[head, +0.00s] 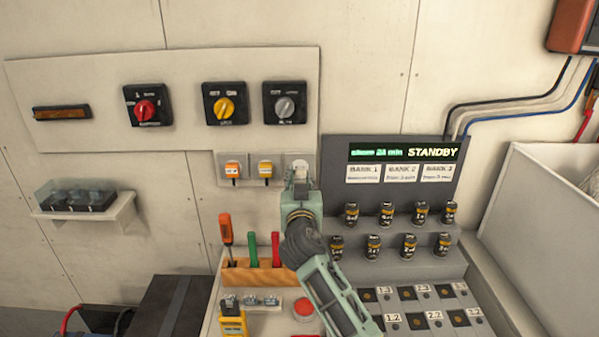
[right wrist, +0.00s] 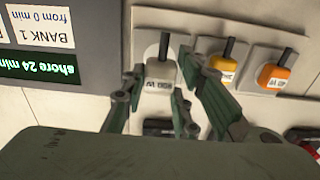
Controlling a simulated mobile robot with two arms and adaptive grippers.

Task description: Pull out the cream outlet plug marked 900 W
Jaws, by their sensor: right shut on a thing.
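The cream plug (right wrist: 160,74), with a marking that looks like 900 W, is at the rightmost of the three wall outlets in the head view (head: 300,162). My right gripper (head: 299,183) reaches up to it from below and hides most of it. In the right wrist view, which is upside down, the fingers of my right gripper (right wrist: 160,84) are shut on the plug from both sides. The plug is in front of its outlet plate (right wrist: 146,20); I cannot tell whether it is fully seated. My left gripper is not in view.
An orange plug (head: 233,169) and a yellow plug (head: 265,169) sit in the outlets to the left. Below are a wooden tool rack (head: 255,275) and a red button (head: 303,308). A console (head: 415,210) with several black cylinders stands close on the right.

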